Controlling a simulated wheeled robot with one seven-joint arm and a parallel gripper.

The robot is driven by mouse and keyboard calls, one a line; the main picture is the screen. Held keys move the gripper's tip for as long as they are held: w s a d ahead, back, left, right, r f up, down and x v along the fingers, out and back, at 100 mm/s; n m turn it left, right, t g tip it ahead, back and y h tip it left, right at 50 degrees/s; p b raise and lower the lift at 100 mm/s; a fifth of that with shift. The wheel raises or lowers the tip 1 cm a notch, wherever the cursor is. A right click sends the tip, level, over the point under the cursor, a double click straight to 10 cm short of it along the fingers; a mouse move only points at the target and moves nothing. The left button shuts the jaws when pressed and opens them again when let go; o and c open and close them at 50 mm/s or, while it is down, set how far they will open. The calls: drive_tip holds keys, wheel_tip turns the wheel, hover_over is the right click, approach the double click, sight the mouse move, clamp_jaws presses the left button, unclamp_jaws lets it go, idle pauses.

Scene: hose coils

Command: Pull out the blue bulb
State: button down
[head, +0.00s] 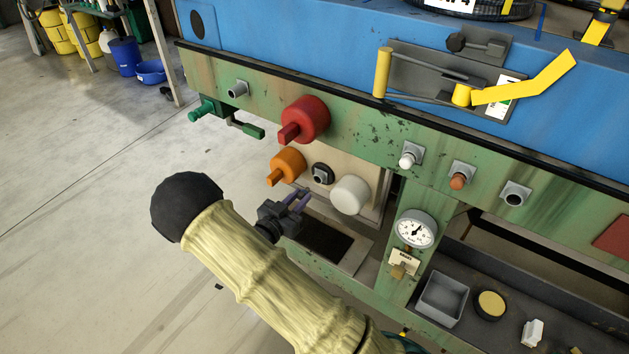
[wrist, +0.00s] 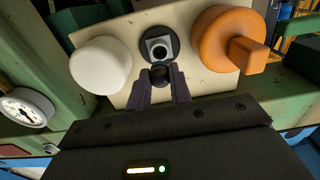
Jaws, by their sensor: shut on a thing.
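My gripper (head: 297,199) (wrist: 160,88) is in front of the lower cream panel, its purple fingers pointing toward it. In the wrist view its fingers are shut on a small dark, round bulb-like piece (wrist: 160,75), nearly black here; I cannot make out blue. Just beyond it is a grey square socket (wrist: 159,48) on a black round base, with a dark hole showing. That socket also shows in the head view (head: 321,173). The held piece overlaps the socket's lower edge in the picture; I cannot tell the gap. No clearly blue bulb shows.
A white knob (head: 350,195), orange knob (head: 287,166) and red knob (head: 305,119) stick out close around my gripper. A white bulb (head: 408,159) and an orange-brown bulb (head: 458,181) sit in the green rail. A gauge (head: 415,229) and grey bin (head: 442,299) are right. Left floor is open.

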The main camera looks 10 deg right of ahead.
drive_tip(key=shift+v, duration=1.65)
